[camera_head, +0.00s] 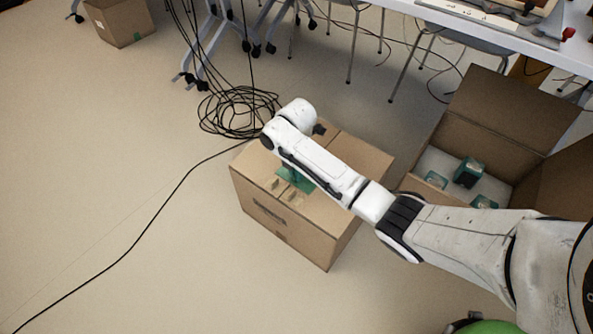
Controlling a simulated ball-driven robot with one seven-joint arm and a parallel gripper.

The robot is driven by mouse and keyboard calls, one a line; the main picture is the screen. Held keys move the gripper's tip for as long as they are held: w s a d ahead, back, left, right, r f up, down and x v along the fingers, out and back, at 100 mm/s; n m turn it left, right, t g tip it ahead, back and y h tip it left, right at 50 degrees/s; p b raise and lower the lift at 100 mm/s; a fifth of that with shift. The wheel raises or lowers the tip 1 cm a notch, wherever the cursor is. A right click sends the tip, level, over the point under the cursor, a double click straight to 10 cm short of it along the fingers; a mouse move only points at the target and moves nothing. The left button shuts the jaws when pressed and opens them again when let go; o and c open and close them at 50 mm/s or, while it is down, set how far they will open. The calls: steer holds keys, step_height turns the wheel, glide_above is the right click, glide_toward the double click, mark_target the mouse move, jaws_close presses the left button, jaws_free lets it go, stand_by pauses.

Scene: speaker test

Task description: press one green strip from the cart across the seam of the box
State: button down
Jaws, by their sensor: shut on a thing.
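The closed brown cardboard box (255,190) stands on the floor left of centre, under my arm. A green strip (284,184) shows at the box top, near the seam, partly hidden by my arm. My gripper (293,174) is mostly hidden by the arm and points down at the box top. It is shut on the green strip. I cannot tell whether the strip touches the cardboard. The cart is not clearly identifiable in this view.
An open carton (432,160) with several dark green items stands to the right. Coiled black cable (235,110) lies behind the box. Chairs and a white table (490,38) are at the back. Another box (118,22) is at the far left. Floor at left is mostly clear.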

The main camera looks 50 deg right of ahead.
steer(key=shift+f, duration=0.1)
steer(key=c, duration=1.1)
jaws_free()
step_height(320, 180, up, 8)
steer(key=p, duration=0.9)
